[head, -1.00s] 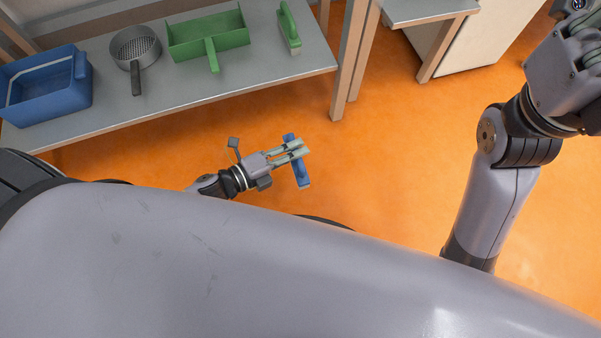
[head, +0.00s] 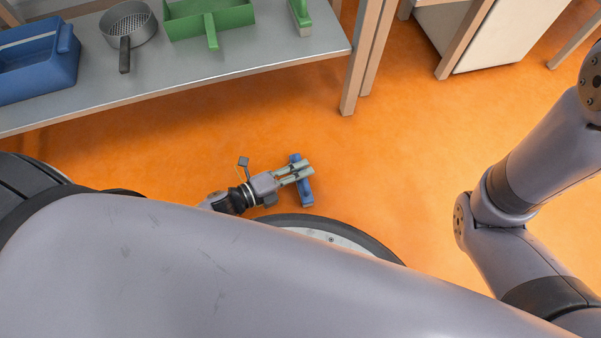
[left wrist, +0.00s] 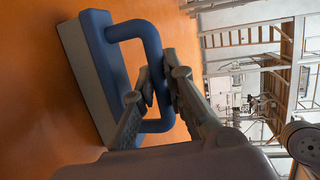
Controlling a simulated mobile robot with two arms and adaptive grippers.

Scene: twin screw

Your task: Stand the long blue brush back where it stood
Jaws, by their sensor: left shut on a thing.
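The long blue brush (head: 305,191) is in my left gripper (head: 296,174), which is shut on its handle. In the left wrist view the blue brush (left wrist: 105,65) shows its handle loop between the fingers (left wrist: 162,88) and a grey bristle block along its far side. The brush is held clear of the shelf, over the orange floor. My right arm shows at the right of the head view, but its gripper is out of view.
A grey metal shelf (head: 200,80) holds a blue bin (head: 35,72), a grey sieve (head: 128,26), a green dustpan (head: 208,22) and a green brush (head: 299,16). A wooden shelf leg (head: 358,68) stands at its right end. Open orange floor (head: 400,150) lies to the right.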

